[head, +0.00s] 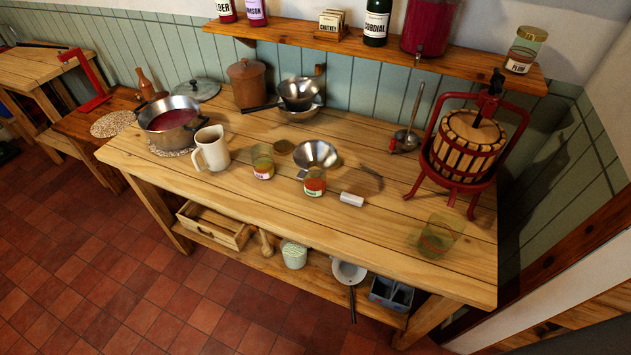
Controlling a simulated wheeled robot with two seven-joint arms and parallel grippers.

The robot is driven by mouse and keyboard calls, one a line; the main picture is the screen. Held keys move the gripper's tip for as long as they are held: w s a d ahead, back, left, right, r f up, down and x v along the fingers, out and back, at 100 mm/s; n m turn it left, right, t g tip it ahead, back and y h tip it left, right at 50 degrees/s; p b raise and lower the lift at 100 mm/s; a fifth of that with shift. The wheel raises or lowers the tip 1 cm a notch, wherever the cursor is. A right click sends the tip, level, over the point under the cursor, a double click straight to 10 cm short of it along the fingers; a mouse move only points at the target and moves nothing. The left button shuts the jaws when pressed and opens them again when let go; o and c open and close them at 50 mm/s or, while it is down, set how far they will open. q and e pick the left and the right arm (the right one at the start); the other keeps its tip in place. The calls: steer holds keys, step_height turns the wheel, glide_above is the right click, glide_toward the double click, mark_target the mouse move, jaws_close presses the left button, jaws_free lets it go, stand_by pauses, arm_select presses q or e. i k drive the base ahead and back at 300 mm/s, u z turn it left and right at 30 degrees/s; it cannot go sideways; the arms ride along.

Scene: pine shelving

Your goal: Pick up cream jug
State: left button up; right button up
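A cream jug (211,149) stands upright on the pine table (400,255), towards its left end. Its handle points left, towards the steel pot (170,120) of red liquid, and its rim is open at the top. Neither of my grippers shows in the head view, so nothing is seen touching the jug.
A brown lidded crock (247,84) stands behind. A red fruit press (466,147) stands far right. The table's front left edge is clear.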

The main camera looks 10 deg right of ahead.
mark_target(210, 154)
steer(key=z, duration=1.9)
steer(key=k, duration=1.15)
steer(key=u, duration=0.8)
